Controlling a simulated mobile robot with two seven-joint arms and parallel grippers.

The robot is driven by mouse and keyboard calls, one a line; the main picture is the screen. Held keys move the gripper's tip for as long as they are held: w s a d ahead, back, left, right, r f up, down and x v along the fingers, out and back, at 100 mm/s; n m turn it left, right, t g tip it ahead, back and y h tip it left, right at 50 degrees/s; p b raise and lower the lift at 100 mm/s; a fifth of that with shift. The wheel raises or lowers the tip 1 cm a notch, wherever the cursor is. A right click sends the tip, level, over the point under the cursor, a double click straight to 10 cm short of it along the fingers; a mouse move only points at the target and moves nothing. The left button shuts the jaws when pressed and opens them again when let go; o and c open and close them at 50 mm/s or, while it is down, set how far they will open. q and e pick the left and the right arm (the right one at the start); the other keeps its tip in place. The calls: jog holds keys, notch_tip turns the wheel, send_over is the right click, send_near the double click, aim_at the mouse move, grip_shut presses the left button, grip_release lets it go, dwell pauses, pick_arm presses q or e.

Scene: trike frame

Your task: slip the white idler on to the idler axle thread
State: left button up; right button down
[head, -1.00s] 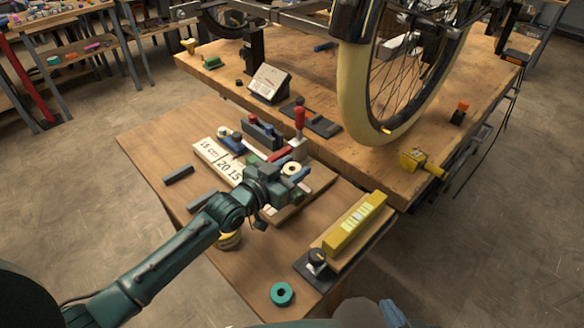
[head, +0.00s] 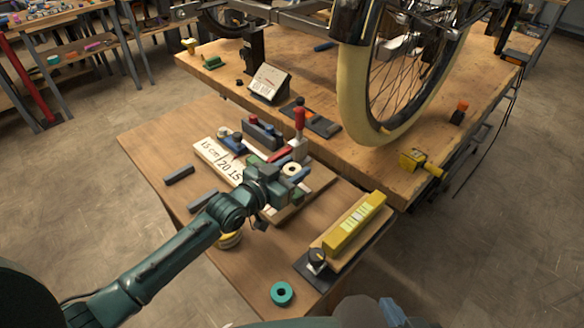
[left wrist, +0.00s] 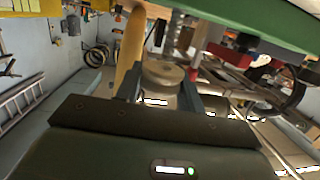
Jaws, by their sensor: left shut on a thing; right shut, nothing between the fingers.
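The white idler (head: 291,169), a small pale ring with a dark hole, is at the fingers of my left gripper (head: 289,178). In the left wrist view the idler (left wrist: 162,73) sits between the two dark fingers, which are shut on it. A grey threaded upright (left wrist: 174,30) shows just behind and above the idler there; I cannot tell whether they touch or line up. The axle thread is not clear in the head view. My right gripper (head: 391,312) shows only as bluish finger parts at the bottom edge, away from the idler.
Beside the left gripper are a red-handled clamp (head: 299,120) and a white printed board (head: 213,156). The trike wheel (head: 354,95) stands over the far bench. The wooden table's left part is fairly clear.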

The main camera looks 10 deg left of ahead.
pick_arm(q)
jog(key=shift+f+b, duration=1.4)
jog(key=shift+f, duration=0.45)
jog(key=o, duration=1)
jog(key=shift+r, duration=0.1)
jog(key=shift+s+a, duration=0.1)
jog(key=shift+s, duration=0.05)
jog(key=p+v, duration=0.1)
jog(key=v, duration=1.2)
